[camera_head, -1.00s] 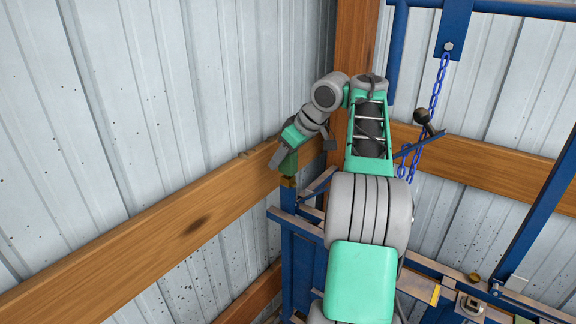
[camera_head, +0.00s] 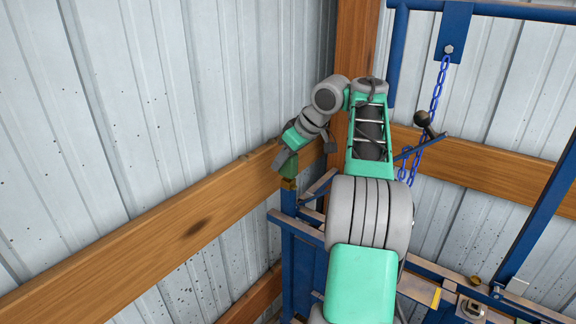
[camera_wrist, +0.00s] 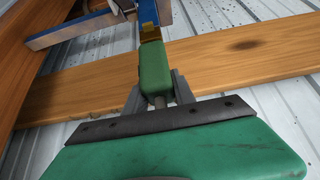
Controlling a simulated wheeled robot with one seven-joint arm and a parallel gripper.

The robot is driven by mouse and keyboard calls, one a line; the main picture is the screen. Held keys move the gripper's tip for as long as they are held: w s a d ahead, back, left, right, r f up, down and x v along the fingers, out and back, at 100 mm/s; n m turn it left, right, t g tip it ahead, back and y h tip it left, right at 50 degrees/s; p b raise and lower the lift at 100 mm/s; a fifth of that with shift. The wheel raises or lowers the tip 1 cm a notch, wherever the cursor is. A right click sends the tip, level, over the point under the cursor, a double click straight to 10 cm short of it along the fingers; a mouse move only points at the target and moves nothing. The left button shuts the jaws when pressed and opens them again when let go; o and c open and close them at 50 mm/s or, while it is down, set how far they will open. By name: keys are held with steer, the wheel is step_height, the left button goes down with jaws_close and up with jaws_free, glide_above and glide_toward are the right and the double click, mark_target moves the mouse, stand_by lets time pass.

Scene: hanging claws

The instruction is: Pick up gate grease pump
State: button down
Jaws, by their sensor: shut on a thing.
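The item I take as the gate grease pump is a small green block with a brass-coloured end (camera_wrist: 153,70), near the top middle of the wrist view. In the head view it is a dark green piece (camera_head: 289,169) at the left, at the top of a blue post. My gripper (camera_wrist: 157,84) has its grey fingers on either side of the green block and is shut on it. In the head view my gripper (camera_head: 284,160) reaches down to it from above. The brass end meets the blue post; I cannot tell whether they are joined.
A wooden rail (camera_head: 190,226) runs along the corrugated metal wall close behind the pump. A blue metal frame (camera_head: 305,262) stands below. A blue chain (camera_head: 436,92) and a black-knobbed lever (camera_head: 422,118) are at the right, beside my arm.

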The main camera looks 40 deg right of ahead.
steer(key=shift+r, duration=0.1)
steer(key=shift+r+p, duration=0.3)
steer(key=shift+r, duration=0.05)
step_height(320, 180, up, 3)
steer(key=shift+f+p, duration=0.1)
steer(key=shift+p, duration=1)
steer(key=s+a+r+p, duration=0.1)
steer(key=s+a+r, duration=0.2)
steer(key=s, duration=0.3)
steer(key=s+a+r+p, duration=0.2)
steer(key=s+a+r, duration=0.1)
steer(key=s+r, duration=0.3)
steer(key=shift+a, duration=0.4)
steer(key=shift+s+r, duration=0.1)
steer(key=c, duration=1.7)
jaws_free()
jaws_close()
